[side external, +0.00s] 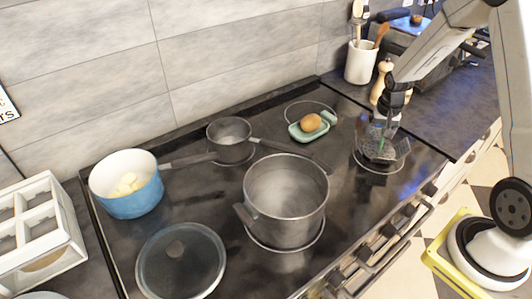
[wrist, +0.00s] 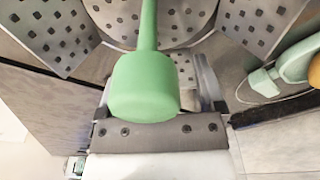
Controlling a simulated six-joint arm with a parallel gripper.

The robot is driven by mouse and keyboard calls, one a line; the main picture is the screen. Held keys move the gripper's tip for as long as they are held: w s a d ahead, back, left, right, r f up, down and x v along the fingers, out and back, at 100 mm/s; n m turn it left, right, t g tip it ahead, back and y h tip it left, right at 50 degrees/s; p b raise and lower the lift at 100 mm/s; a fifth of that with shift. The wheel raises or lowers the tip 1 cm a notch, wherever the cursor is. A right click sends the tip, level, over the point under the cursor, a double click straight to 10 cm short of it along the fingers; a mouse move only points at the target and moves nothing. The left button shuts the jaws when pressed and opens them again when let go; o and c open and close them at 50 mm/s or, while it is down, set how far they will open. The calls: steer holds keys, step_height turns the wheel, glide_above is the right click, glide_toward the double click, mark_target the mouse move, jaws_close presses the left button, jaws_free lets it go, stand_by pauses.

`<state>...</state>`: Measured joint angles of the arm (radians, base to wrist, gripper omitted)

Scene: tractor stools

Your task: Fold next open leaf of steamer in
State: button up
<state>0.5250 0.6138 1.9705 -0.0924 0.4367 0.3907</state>
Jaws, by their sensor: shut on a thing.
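The steamer (side external: 378,152) is a perforated metal basket with leaves around it, standing on the hob at the right. A perforated piece shows between the fingers, but the exact grip is hidden.
A green dish (side external: 297,133) with a brown egg-like item (side external: 311,122) lies close behind the steamer. A large steel pot (side external: 286,212), a small saucepan (side external: 229,146), a blue pan (side external: 135,197) and a glass lid (side external: 182,268) occupy the hob. A utensil crock (side external: 359,64) and wooden mill stand behind.

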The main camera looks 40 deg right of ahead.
steer(key=o, duration=1)
steer(key=shift+c, duration=0.2)
steer(key=shift+r, duration=0.15)
step_height(320, 180, up, 7)
steer(key=shift+s+a+r, duration=0.2)
steer(key=shift+s+a, duration=0.1)
steer(key=shift+a, duration=0.05)
